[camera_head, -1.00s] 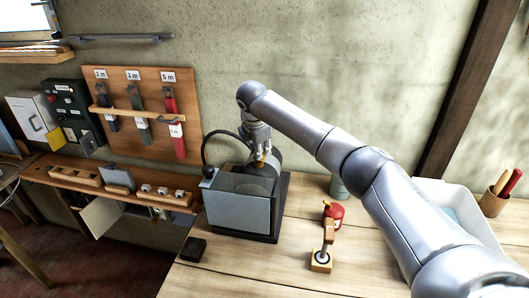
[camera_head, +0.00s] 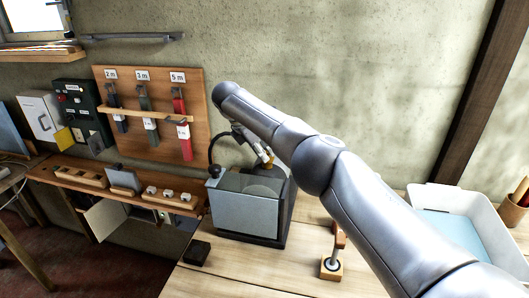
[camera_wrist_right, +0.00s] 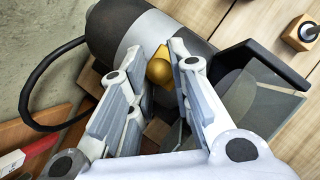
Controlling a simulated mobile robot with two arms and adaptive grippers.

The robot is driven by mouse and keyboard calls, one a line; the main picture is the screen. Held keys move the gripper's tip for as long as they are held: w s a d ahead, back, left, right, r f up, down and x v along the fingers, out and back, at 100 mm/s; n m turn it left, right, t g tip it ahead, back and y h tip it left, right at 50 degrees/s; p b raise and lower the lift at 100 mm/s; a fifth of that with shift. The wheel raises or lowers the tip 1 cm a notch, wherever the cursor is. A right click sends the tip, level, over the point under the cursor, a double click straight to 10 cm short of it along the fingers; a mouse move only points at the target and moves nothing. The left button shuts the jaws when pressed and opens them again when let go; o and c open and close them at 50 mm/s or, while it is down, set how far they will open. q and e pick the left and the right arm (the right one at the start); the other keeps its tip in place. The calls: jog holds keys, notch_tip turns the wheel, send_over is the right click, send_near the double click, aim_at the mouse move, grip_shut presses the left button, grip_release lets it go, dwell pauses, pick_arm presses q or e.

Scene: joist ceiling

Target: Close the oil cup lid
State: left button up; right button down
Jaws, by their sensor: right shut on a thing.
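The oil cup, a small brass rounded piece (camera_wrist_right: 159,71), sits on the dark cylindrical body of a bench machine (camera_wrist_right: 112,32) in the right wrist view. In the head view a bit of brass (camera_head: 267,160) shows at the top of the machine (camera_head: 248,205), by my right gripper (camera_head: 263,157). My right gripper's two fingers (camera_wrist_right: 168,54) are close together at the brass piece and shut on it. The fingers partly cover it, and I cannot tell whether the lid is open or closed. My left gripper is not in view.
A black cable (camera_wrist_right: 28,90) loops beside the machine. A wooden block with a metal post (camera_head: 332,264) and a black block (camera_head: 197,252) are on the bench. A white tray (camera_head: 449,197) stands at the right. My right arm covers part of the bench.

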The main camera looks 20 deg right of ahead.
jog(key=shift+f, duration=0.15)
jog(key=c, duration=1.3)
grip_release()
jog(key=v, duration=1.2)
